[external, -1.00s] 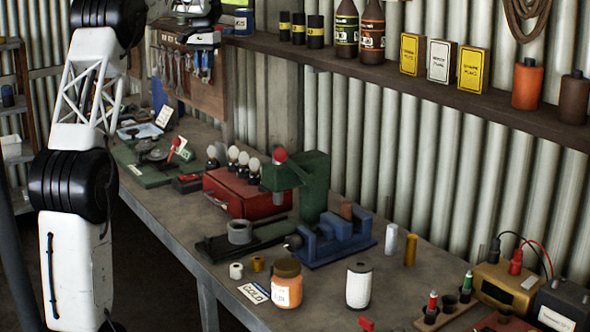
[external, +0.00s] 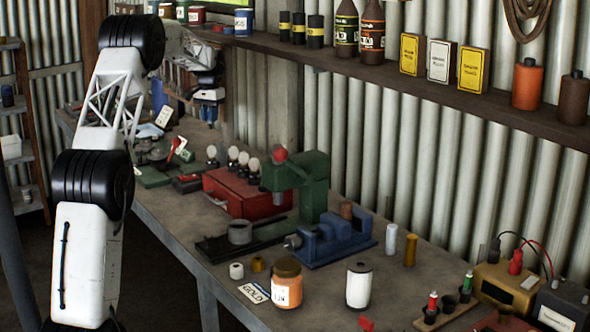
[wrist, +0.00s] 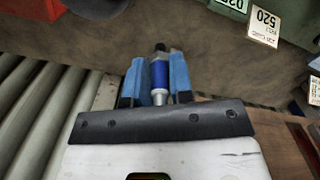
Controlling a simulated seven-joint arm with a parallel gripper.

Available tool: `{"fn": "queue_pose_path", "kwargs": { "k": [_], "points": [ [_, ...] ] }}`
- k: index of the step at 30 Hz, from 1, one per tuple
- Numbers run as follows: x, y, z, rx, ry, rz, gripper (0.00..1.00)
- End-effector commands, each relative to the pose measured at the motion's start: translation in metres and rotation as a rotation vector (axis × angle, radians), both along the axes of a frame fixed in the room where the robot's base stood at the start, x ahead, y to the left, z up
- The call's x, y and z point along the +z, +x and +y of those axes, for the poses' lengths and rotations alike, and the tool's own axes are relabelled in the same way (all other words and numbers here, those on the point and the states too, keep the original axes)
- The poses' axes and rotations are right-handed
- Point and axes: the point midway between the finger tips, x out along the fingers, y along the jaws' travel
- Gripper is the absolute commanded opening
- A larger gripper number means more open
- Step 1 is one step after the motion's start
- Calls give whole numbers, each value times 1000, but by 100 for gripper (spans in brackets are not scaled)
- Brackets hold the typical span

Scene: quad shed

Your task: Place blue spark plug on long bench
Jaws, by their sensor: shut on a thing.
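The blue spark plug (wrist: 159,76) has a blue middle band, a dark upper end and a pale metal lower part in the wrist view. My gripper (wrist: 155,78) is shut on it, with one blue finger on each side. In the external view my gripper (external: 208,108) is small and low over the far part of the long bench (external: 415,292), in front of the wall; the plug cannot be made out there. The bench is grey and runs along the corrugated wall. Whether the plug touches the bench cannot be told.
A red box (external: 245,192), a green press (external: 310,185) and a blue vise (external: 335,238) stand along the bench. A wall shelf (external: 430,90) with bottles and boxes hangs above. Green labelled boxes (wrist: 232,6) show in the wrist view.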

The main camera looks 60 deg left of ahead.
Motion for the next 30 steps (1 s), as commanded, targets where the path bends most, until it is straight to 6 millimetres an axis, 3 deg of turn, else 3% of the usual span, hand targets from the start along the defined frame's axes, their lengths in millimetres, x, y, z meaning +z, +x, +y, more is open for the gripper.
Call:
{"fn": "queue_pose_path", "kwargs": {
  "k": [6,15,24,30],
  "points": [
    [-22,36,-55,-243,0,1,0],
    [-37,77,-152,-630,1,1,0],
    [-45,103,-245,-995,-1,3,0],
    [-48,111,-286,-1158,0,3,0]
  ]
}}
